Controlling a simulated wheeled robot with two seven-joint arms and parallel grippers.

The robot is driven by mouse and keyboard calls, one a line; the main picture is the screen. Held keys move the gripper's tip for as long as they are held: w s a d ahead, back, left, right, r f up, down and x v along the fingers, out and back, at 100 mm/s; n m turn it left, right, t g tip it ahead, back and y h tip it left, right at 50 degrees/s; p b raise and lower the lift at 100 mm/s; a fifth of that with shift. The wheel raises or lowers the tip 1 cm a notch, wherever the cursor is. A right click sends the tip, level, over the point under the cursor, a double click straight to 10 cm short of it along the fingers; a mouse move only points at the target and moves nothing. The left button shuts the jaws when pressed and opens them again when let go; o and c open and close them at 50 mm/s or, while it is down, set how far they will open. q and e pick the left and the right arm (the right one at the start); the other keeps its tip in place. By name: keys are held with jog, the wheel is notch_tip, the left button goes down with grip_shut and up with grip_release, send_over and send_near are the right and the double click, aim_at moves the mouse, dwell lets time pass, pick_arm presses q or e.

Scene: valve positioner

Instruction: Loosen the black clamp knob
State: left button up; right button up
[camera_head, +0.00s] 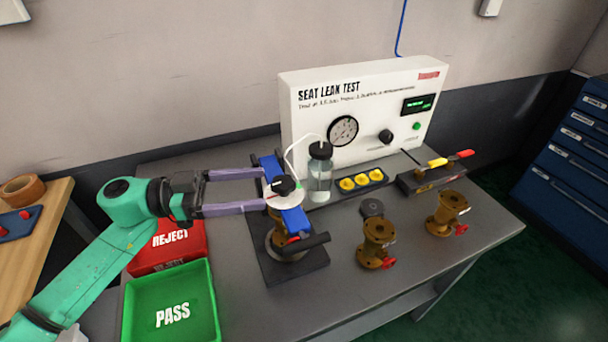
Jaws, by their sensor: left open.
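The black clamp knob (284,184) sits on a white disc (272,199) on top of the blue clamp bar (294,217). The clamp stands over a brass valve on a dark base plate (304,272). My left gripper (266,189) comes in from the left, open, with its two long purple fingers apart. The fingertips reach the clamp top on the far and near sides of the white disc. I cannot tell whether they touch anything. A black handle (308,244) sticks out at the clamp's lower right. My right gripper is not in view.
The white seat leak test panel (300,128) stands behind, with a clear bottle (320,176) close to the clamp's right. Brass valves (374,246) stand at right. A green PASS tray (196,286) and red REJECT tray (192,238) lie at left. The front right tabletop is clear.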

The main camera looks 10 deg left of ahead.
aim_at(277, 181)
pick_arm(q)
jog(key=x, duration=0.2)
jog(key=w+p+x, duration=0.1)
jog(key=x, duration=0.2)
jog(key=shift+a+r, duration=0.1)
jog(key=x, duration=0.3)
jog(key=shift+p, duration=0.35)
jog(key=shift+d, duration=0.65)
jog(key=shift+w+f, duration=0.1)
jog(key=shift+f, duration=0.2)
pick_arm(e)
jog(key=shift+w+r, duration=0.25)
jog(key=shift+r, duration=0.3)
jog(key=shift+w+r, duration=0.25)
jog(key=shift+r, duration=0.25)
pick_arm(q)
jog(key=c, duration=0.4)
grip_shut()
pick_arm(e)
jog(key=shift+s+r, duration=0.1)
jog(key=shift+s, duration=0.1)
